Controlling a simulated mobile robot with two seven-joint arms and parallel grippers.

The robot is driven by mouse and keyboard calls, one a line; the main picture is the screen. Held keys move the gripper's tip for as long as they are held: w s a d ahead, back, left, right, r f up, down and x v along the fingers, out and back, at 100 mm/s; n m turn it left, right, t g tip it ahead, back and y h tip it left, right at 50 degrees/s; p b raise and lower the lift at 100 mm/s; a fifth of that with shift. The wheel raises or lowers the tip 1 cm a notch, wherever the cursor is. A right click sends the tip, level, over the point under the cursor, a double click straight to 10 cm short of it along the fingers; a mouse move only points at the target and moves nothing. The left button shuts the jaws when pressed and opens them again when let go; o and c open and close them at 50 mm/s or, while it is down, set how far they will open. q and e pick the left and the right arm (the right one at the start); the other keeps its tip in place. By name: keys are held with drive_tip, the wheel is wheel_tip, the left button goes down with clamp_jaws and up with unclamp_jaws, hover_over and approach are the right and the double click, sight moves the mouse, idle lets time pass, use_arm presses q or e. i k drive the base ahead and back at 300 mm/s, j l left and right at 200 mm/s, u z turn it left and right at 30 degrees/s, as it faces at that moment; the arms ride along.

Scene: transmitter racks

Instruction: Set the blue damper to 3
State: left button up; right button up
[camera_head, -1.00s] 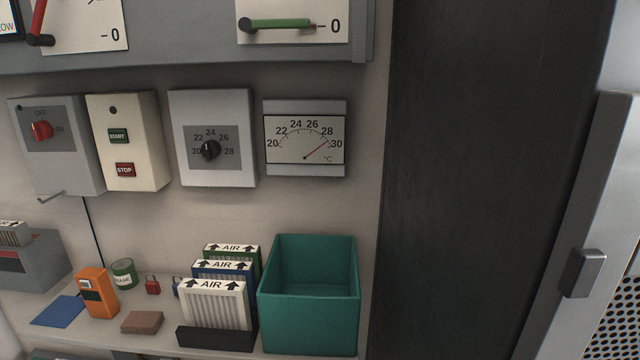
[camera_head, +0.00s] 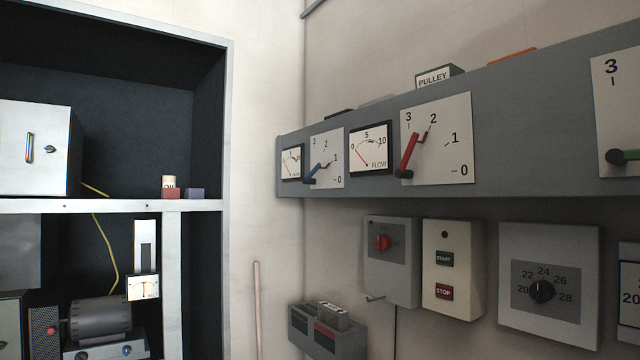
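The blue damper lever (camera_head: 318,172) is on a white scale plate (camera_head: 333,174) marked 0 to 3, at the left end of the grey duct. It slants up to the right from its pivot, pointing roughly at the 1 mark; the exact reading is hard to tell at this angle. Neither of my grippers is in view.
The grey duct (camera_head: 520,130) also carries a red damper lever (camera_head: 410,155), a green lever (camera_head: 630,156) and a flow gauge (camera_head: 371,147). Below hang a red-knob switch box (camera_head: 391,262), a start-stop box (camera_head: 453,270) and a thermostat (camera_head: 549,287). An open dark rack (camera_head: 140,120) stands left.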

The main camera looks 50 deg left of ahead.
sight(308, 180)
drive_tip(key=j+u, duration=0.15)
drive_tip(key=u, duration=1.1)
drive_tip(key=i+j+u, duration=0.1)
drive_tip(key=i+j, duration=1.25)
drive_tip(key=j, duration=0.15)
drive_tip(key=i+j+u, duration=0.1)
drive_tip(key=i+j, duration=0.2)
drive_tip(key=j, duration=0.15)
drive_tip(key=i+j, duration=0.3)
drive_tip(key=j+u, duration=0.05)
drive_tip(key=j, duration=0.1)
